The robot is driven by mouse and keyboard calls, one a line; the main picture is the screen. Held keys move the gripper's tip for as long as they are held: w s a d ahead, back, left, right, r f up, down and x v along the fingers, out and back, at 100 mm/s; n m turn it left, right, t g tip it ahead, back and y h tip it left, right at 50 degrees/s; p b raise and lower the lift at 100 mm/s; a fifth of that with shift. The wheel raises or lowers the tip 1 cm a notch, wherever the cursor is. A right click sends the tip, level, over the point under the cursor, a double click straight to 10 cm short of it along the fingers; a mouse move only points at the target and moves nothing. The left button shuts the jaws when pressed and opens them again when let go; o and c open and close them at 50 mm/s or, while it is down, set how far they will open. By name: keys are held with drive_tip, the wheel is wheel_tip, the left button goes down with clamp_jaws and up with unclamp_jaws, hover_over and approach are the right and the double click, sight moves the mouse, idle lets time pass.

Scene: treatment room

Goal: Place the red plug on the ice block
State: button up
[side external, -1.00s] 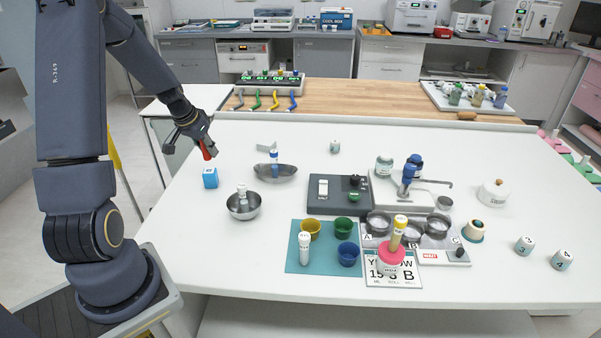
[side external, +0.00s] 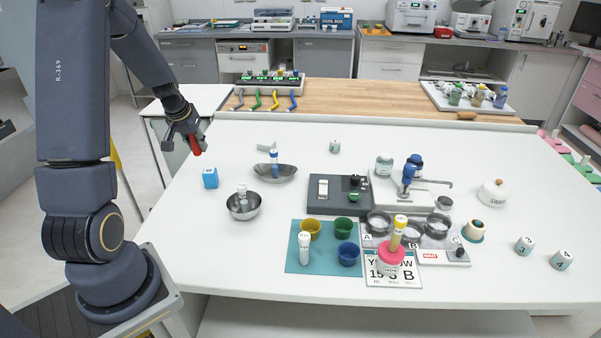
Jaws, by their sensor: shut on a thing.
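The red plug (side external: 194,146) is in my gripper (side external: 191,138), in the upper left of the side external view. My gripper is shut on it, and the plug hangs below the fingers, slightly tilted. Part of the plug is hidden by the fingers. The blue cube that looks like the ice block (side external: 210,178) stands on the white table's left side; its label is too small to read. The plug appears above and a little left of the block in the picture, apart from it. Nothing lies on the block's top.
A steel bowl (side external: 243,213) with a white bottle stands right of and nearer than the block. A shallow metal dish (side external: 276,173) with a blue-and-white tube is to its right. A dark switch box (side external: 338,205) stands farther right. The table around the block is clear.

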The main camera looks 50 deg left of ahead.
hover_over(210, 169)
wheel_tip(210, 169, down, 5)
drive_tip(key=shift+s+d+f, duration=0.1)
drive_tip(key=shift+f, duration=1.6)
drive_tip(key=shift+f, duration=0.15)
drive_tip(key=o, duration=0.7)
drive_tip(key=shift+c, duration=0.2)
